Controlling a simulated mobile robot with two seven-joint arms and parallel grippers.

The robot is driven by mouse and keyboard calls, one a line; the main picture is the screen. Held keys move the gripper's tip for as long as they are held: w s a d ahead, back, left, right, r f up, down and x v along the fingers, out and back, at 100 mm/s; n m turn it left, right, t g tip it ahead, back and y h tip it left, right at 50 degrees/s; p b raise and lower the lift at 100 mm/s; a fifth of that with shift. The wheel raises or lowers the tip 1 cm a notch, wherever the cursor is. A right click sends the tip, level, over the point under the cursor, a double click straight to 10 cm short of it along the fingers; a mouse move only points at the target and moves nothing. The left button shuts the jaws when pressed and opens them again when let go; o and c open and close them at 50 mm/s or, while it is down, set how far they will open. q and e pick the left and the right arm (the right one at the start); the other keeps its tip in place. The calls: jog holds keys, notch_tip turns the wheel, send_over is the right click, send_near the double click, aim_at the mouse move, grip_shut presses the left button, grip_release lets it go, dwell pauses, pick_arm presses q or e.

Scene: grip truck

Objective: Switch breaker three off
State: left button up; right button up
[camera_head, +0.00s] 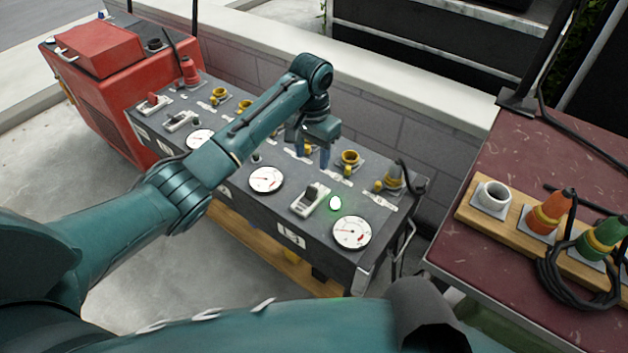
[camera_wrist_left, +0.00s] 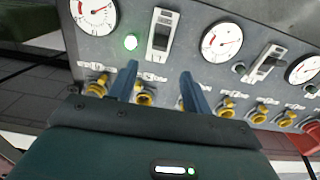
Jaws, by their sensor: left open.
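The dark grey breaker panel (camera_head: 268,215) carries several breakers with white plates, round gauges and yellow sockets. The rightmost visible breaker (camera_head: 310,200) has a dark rocker and a lit green lamp (camera_head: 335,203) beside it. In the wrist view this breaker (camera_wrist_left: 162,35) stands left of another breaker (camera_wrist_left: 264,64), whose lamp (camera_wrist_left: 240,68) is dark. My left gripper (camera_head: 312,158) is open and empty above the socket row, behind the lit breaker. In the wrist view its blue fingers (camera_wrist_left: 159,72) are apart and point toward that breaker. My left forearm hides part of the panel. Breaker numbers are unreadable.
A red generator-like box (camera_head: 105,115) stands at the panel's far left. A block wall (camera_head: 400,125) runs behind. At right, a maroon table (camera_head: 470,250) bears a wooden board with plugs and a black cable (camera_head: 580,275). Yellow sockets (camera_head: 349,158) stick up near my gripper.

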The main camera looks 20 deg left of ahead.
aim_at(312, 188)
pick_arm(q)
notch_tip(312, 188, down, 11)
jog(key=shift+r+b, duration=0.1)
jog(key=shift+b, duration=0.7)
jog(key=shift+c, duration=0.4)
jog(key=c, duration=0.9)
